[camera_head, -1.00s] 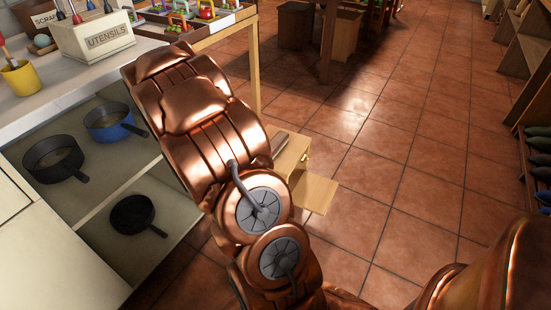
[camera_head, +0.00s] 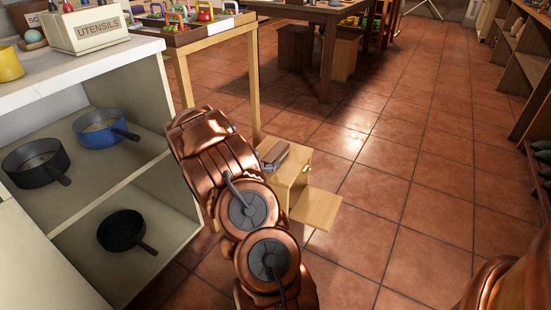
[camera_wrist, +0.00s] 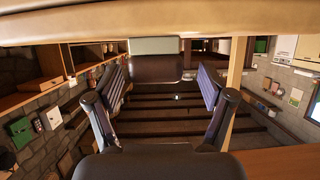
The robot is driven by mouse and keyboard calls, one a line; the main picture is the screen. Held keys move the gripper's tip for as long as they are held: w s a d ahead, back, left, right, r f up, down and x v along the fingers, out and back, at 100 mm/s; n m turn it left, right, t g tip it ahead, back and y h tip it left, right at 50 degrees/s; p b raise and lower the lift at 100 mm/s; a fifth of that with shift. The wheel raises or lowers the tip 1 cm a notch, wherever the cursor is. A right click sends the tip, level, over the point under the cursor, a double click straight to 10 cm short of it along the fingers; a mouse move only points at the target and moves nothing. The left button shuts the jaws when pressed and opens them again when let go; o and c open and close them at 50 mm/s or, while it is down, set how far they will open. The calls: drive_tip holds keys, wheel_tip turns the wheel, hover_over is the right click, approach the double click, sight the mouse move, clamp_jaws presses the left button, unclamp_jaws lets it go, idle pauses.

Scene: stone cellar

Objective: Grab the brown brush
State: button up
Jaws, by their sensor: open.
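A small brown and grey block-like object (camera_head: 273,154) lies on top of a low wooden box (camera_head: 290,184) in the head view. It may be the brown brush, but it is too small to be sure. My copper arm stands just left of the box and partly covers it. My gripper (camera_wrist: 160,95) shows in the wrist view with its two dark fingers spread apart and nothing between them. I cannot make out a brush in the wrist view.
A white cabinet at the left holds a blue pan (camera_head: 100,130), a dark pot (camera_head: 32,165) and a black pan (camera_head: 122,231). A utensils box (camera_head: 88,32) stands on top. A wooden table (camera_head: 205,32) is behind my arm.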

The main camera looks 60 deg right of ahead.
sight(273, 158)
drive_tip(key=x, duration=0.1)
drive_tip(key=b+x, duration=0.2)
drive_tip(key=shift+s+d+f, duration=0.15)
drive_tip(key=shift+s+f, duration=0.05)
drive_tip(key=shift+s, duration=0.05)
drive_tip(key=shift+x, duration=0.9)
drive_tip(key=shift+r, duration=0.15)
drive_tip(key=c, duration=1.1)
